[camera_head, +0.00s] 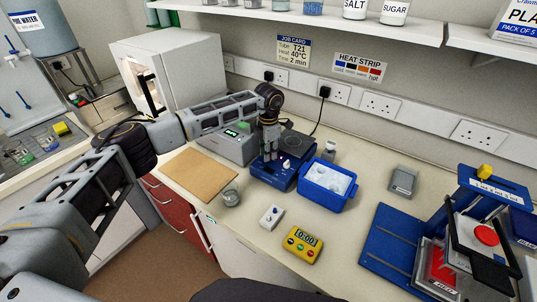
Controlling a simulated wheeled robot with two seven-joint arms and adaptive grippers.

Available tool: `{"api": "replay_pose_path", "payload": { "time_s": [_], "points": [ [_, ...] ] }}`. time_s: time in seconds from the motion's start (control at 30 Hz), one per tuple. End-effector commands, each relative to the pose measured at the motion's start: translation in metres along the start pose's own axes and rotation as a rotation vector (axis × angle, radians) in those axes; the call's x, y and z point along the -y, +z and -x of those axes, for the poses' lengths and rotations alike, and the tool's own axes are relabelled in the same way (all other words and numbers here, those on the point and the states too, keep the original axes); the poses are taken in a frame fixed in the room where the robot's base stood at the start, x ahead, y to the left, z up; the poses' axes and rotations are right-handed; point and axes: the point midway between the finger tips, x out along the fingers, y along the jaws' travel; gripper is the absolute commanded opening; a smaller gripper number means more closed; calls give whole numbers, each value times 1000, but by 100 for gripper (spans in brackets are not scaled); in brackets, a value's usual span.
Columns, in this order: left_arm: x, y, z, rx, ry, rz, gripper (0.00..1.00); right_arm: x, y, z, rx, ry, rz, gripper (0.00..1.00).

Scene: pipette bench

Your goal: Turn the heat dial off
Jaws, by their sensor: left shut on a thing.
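A blue hotplate unit (259,171) with a dark top plate (297,142) stands in the middle of the bench. My left gripper (271,158) points down at the left part of its sloped front panel. It is shut on a dial there, which its fingers hide. A small pale dial (286,164) shows just right of the fingers. The labels are too small to read, so I cannot tell from markings which dial is the heat one. My right gripper is not in view.
A blue ice tub (323,199) stands close right of the unit, and a grey instrument (229,149) close left. In front are a glass beaker (231,197), a small white box (271,217) and a yellow timer (301,244). A brown board (198,174) lies left.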

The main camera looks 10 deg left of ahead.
Motion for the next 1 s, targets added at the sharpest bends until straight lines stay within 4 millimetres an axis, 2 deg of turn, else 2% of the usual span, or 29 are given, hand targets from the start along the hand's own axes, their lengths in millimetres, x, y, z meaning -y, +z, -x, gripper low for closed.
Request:
{"api": "replay_pose_path", "payload": {
  "time_s": [0.6, 1.0],
  "points": [
    [-1, 0, 1, 2, 1, 444, 0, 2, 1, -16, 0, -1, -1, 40],
    [-1, 0, 2, 2, 1, 558, 0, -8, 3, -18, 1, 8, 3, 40]
  ]
}}
